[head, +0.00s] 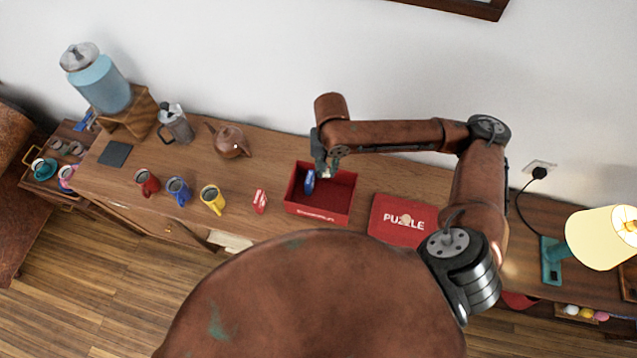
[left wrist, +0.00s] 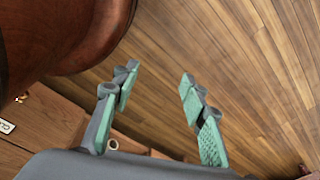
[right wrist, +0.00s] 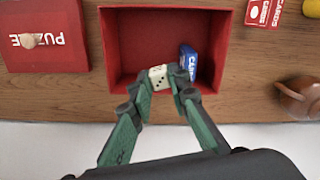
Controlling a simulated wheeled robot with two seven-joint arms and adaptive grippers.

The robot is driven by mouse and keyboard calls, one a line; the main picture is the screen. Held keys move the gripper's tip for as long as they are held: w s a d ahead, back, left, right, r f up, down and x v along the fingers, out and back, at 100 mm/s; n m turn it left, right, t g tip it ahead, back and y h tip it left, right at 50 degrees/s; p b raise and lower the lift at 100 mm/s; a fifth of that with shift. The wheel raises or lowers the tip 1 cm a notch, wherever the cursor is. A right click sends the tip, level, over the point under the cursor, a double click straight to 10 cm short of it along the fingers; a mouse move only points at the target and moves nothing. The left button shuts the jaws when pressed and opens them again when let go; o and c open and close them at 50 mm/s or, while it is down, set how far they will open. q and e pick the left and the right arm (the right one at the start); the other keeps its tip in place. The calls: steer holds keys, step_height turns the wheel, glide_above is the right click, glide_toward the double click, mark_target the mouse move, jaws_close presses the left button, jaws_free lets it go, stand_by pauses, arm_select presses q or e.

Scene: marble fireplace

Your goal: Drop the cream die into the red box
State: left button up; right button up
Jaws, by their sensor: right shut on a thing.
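The open red box (head: 318,219) stands on the wooden sideboard, and it also shows in the right wrist view (right wrist: 150,12). My right gripper (head: 326,173) is over the box at its back part. In the right wrist view my right gripper (right wrist: 162,85) is shut on the cream die (right wrist: 158,73), which shows dark pips between the fingertips. A blue card pack (right wrist: 188,62) leans inside the box beside the die. My left gripper (left wrist: 158,92) is open and empty, with floor behind it; it is not seen in the head view.
A red puzzle box (head: 398,222) lies right of the red box. A red card pack (head: 260,201) and a yellow mug (head: 212,199) stand to its left, with a brown teapot (head: 229,141) behind. A lamp (head: 598,238) stands at far right.

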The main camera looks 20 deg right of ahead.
arm_select(q)
steer(key=s+r+p, duration=0.7)
steer(key=r+p, duration=0.1)
steer(key=r, duration=0.2)
arm_select(e)
steer(key=m, duration=0.6)
steer(key=shift+s+a, duration=0.2)
steer(key=shift+s, duration=0.05)
steer(key=shift+w+f+m+p, duration=0.3)
steer(key=shift+m+p, duration=0.2)
steer(key=shift+p, duration=0.35)
arm_select(q)
steer(key=w+r+p, duration=0.2)
steer(key=w+r, duration=0.2)
steer(key=w, duration=0.2)
arm_select(e)
steer(key=shift+s+d+f+m, duration=0.25)
steer(key=shift+s+f+m, duration=0.3)
steer(key=shift+m, duration=0.45)
steer(key=shift+f, duration=0.35)
arm_select(q)
step_height(320, 180, down, 10)
steer(key=s+b, duration=0.2)
steer(key=b, duration=0.7)
steer(key=shift+r, duration=0.15)
arm_select(e)
step_height(320, 180, down, 6)
steer(key=shift+r, duration=0.2)
arm_select(q)
steer(key=shift+a, duration=0.1)
